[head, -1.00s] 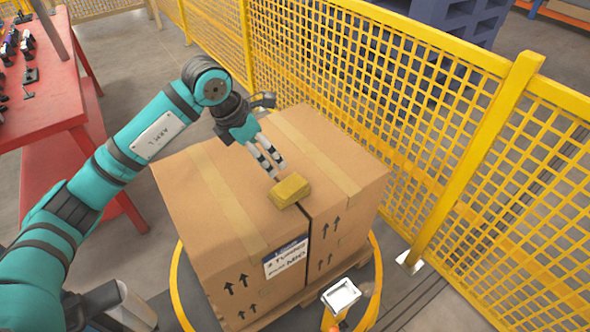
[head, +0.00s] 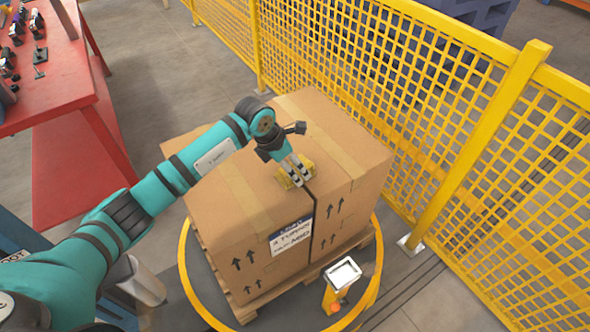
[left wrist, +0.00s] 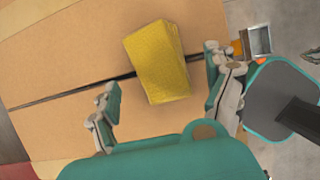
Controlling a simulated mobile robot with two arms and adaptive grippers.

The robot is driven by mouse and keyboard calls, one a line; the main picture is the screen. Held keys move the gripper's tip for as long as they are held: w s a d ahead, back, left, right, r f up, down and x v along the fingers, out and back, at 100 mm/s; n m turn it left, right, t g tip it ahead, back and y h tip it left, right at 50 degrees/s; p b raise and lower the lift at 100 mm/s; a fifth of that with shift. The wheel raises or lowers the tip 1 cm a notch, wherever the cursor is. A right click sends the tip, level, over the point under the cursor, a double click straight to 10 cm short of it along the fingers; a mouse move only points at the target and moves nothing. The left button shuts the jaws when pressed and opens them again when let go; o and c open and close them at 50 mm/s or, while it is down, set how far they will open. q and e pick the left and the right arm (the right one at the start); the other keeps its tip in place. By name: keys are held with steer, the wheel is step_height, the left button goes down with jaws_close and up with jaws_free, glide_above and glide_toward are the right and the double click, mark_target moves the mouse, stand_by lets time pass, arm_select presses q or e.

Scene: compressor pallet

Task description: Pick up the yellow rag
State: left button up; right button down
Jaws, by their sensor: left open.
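The yellow rag (head: 284,180) is a folded block on top of the cardboard boxes, close to their front edge and by the seam between them. In the head view my left gripper (head: 297,178) is over it and its fingers hide part of it. In the left wrist view the rag (left wrist: 158,62) lies ahead of the open left gripper (left wrist: 165,98), between the lines of the two fingers.
The cardboard boxes (head: 232,208) stand on a wooden pallet (head: 262,300) inside a yellow ring (head: 184,262). A yellow mesh fence (head: 400,100) runs behind and to the right. A red table (head: 70,75) with tools is at the left. A post with a white-framed panel (head: 342,273) stands in front.

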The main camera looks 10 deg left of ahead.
arm_select(q)
steer(key=x, duration=0.2)
steer(key=shift+w+d+f, duration=0.1)
steer(key=shift+d+f, duration=0.1)
steer(key=shift+f, duration=0.3)
arm_select(e)
steer(key=shift+s+f, duration=0.1)
steer(key=shift+s, duration=0.75)
arm_select(q)
steer(key=c, duration=1.3)
arm_select(e)
steer(key=shift+s, duration=0.3)
